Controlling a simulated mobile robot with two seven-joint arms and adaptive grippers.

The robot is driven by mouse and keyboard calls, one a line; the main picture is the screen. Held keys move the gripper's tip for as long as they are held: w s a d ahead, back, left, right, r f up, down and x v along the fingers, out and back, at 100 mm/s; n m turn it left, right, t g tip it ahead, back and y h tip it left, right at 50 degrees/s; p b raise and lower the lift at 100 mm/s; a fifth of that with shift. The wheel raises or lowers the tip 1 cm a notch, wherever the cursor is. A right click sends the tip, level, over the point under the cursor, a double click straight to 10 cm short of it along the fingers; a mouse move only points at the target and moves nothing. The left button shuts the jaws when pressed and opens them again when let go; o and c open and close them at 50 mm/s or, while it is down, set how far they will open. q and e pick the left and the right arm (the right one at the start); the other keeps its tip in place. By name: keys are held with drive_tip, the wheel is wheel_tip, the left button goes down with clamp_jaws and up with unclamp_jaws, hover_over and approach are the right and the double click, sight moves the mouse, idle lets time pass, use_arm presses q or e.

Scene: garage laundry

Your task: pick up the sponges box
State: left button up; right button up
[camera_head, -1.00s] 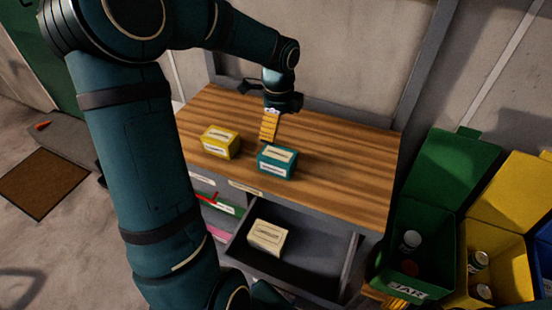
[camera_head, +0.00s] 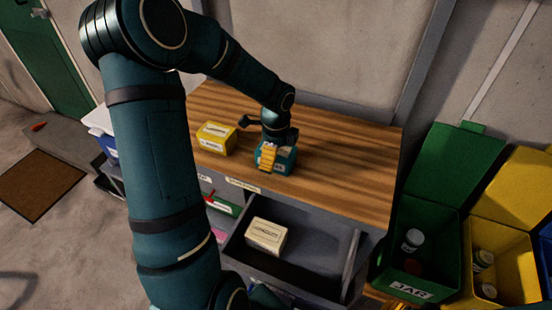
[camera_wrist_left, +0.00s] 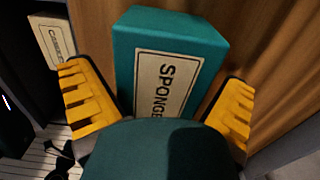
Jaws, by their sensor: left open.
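The sponges box is a teal box with a cream label, on the wooden worktop. It shows in the head view (camera_head: 287,163), partly covered by my gripper, and in the left wrist view (camera_wrist_left: 172,50), where its label begins "SPONGE". My left gripper (camera_head: 272,158) is at the box, pointing down. In the left wrist view my left gripper (camera_wrist_left: 158,88) is open, with one yellow-padded finger on each side of the box. I cannot tell whether either finger touches it. My right gripper is not in view.
A yellow box (camera_head: 216,138) stands left of the sponges box on the worktop (camera_head: 345,160). Below, an open drawer (camera_head: 315,262) holds a cream box (camera_head: 266,236). Green (camera_head: 408,262) and yellow (camera_head: 500,250) bins stand at the right. The worktop's right side is clear.

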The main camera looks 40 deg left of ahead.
use_arm(q)
drive_tip(key=c, duration=1.2)
